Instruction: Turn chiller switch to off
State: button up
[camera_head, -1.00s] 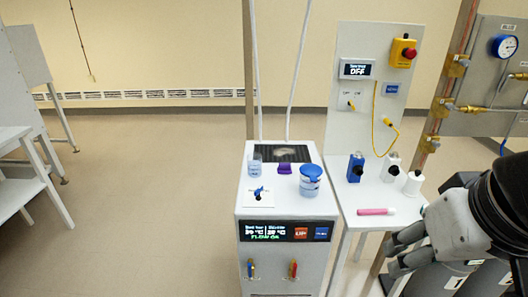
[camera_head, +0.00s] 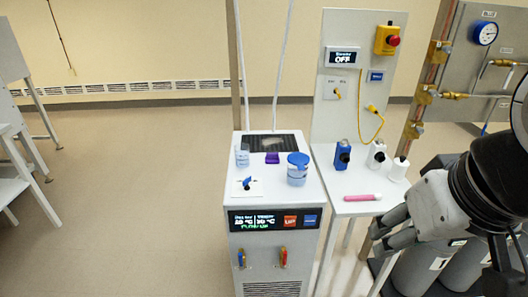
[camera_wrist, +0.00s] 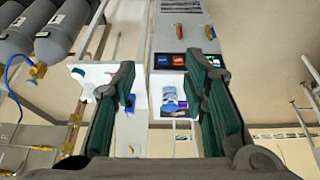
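The chiller (camera_head: 267,262) is a white cabinet with a dark front display (camera_head: 262,220) that includes green text. A blue switch knob (camera_head: 246,183) sits on a small white plate at the left of its top. My gripper (camera_head: 386,229) is to the right of the chiller, apart from it, beside the small table. In the wrist view my gripper (camera_wrist: 163,78) has its two dark green fingers wide apart with nothing held. The chiller's display (camera_wrist: 180,61) shows between the fingers, upside down. The switch is too small to make out there.
A beaker (camera_head: 242,156), a purple item (camera_head: 272,158) and a blue-lidded jar (camera_head: 298,170) stand on the chiller. The side table (camera_head: 335,205) holds small bottles and a pink pen (camera_head: 362,198). A panel (camera_head: 355,60) reads OFF. Grey cylinders (camera_head: 415,275) stand at right.

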aim_at(249, 179)
jog(key=i+j, duration=0.9)
jog(key=j, duration=0.2)
